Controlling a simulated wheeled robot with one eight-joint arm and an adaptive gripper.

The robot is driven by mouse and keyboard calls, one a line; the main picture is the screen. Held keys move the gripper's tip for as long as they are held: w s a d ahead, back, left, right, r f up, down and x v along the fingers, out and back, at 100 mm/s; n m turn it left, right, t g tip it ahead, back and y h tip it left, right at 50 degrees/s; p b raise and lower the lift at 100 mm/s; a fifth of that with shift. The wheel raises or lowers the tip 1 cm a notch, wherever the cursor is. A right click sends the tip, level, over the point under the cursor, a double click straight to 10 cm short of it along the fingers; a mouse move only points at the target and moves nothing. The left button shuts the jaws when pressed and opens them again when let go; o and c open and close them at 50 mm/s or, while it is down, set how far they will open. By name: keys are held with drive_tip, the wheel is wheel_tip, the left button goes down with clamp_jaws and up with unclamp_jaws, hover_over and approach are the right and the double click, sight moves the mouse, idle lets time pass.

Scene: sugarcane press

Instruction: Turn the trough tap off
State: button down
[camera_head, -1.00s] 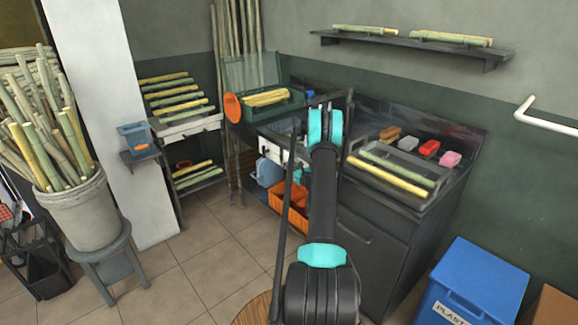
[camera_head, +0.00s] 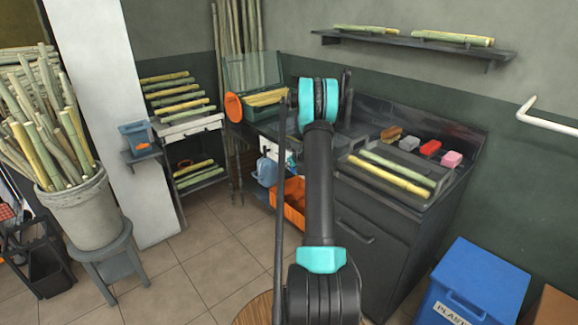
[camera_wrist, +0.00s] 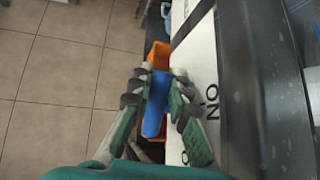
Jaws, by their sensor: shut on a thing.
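In the wrist view, my gripper (camera_wrist: 158,88) is shut on a blue lever (camera_wrist: 154,112), which looks like the handle of the trough tap. The fingers close on both sides of it. The lever runs up and down in the picture, left of a white panel (camera_wrist: 205,60) with black letters. The letters are partly covered, so I cannot read which setting the lever points to. The tap's body is hidden. In the head view my own arm covers the gripper and the lever; part of the white panel (camera_head: 270,146) shows left of the arm.
An orange crate (camera_head: 294,203) stands low under the counter, close below the gripper. The dark counter (camera_head: 365,235) bears a tray of cane on the right.

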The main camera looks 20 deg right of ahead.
drive_tip(key=g, duration=0.2)
drive_tip(key=f+g+h, duration=0.1)
drive_tip(key=g, duration=0.2)
drive_tip(key=shift+w+n, duration=0.15)
drive_tip(key=shift+n, duration=0.15)
drive_tip(key=shift+h, duration=0.3)
drive_tip(key=c, duration=1.7)
unclamp_jaws()
drive_tip(key=v, duration=1.2)
drive_tip(key=shift+w, duration=0.25)
drive_tip(key=shift+s+a+r, duration=0.1)
drive_tip(key=shift+a, duration=0.05)
